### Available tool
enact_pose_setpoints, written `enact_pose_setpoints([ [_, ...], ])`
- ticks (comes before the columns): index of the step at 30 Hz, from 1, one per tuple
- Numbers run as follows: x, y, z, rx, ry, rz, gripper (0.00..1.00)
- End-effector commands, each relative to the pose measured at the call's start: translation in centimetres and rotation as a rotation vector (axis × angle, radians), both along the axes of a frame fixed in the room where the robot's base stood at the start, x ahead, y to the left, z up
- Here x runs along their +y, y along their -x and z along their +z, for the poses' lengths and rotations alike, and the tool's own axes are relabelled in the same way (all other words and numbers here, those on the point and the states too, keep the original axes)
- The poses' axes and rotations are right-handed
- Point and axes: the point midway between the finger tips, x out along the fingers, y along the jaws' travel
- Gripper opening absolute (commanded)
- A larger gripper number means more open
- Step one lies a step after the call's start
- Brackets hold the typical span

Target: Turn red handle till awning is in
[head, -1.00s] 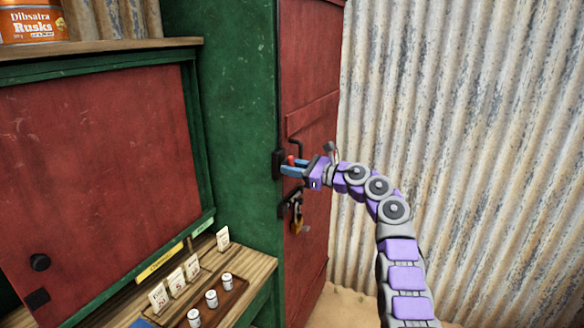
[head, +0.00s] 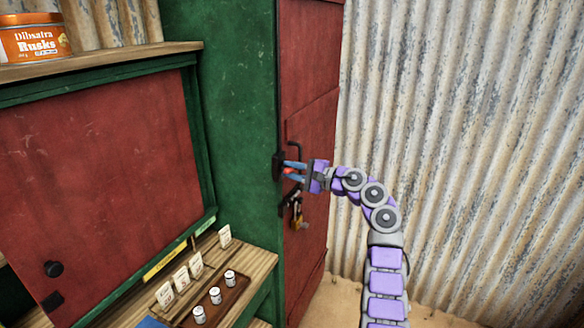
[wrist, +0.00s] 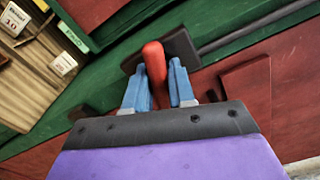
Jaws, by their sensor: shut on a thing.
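The red handle (wrist: 154,62) stands between the two blue fingers of my gripper (wrist: 160,88) in the wrist view. My gripper is shut on it. In the head view the red handle (head: 289,171) shows as a small red spot between the fingers of my gripper (head: 292,171). It sits by a dark mount (head: 278,165) at the edge of the green post, beside the red door. A dark rod (wrist: 255,27) runs from the mount in the wrist view. I cannot make out the awning in either view.
A padlock (head: 297,220) hangs on the red door (head: 310,110) just below my gripper. A counter with price cards and small white containers on a tray (head: 232,296) is at lower left. A rusks tin (head: 34,40) stands on the upper shelf. A corrugated wall (head: 450,130) stands at right.

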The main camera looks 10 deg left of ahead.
Motion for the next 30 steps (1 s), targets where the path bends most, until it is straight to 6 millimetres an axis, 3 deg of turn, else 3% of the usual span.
enact_pose_setpoints([
  [15, 0.14, 0.03, -0.65, -0.291, 0.115, 0.007, 0.00],
  [30, 0.17, 0.01, -0.82, -0.338, 0.133, 0.009, 0.00],
])
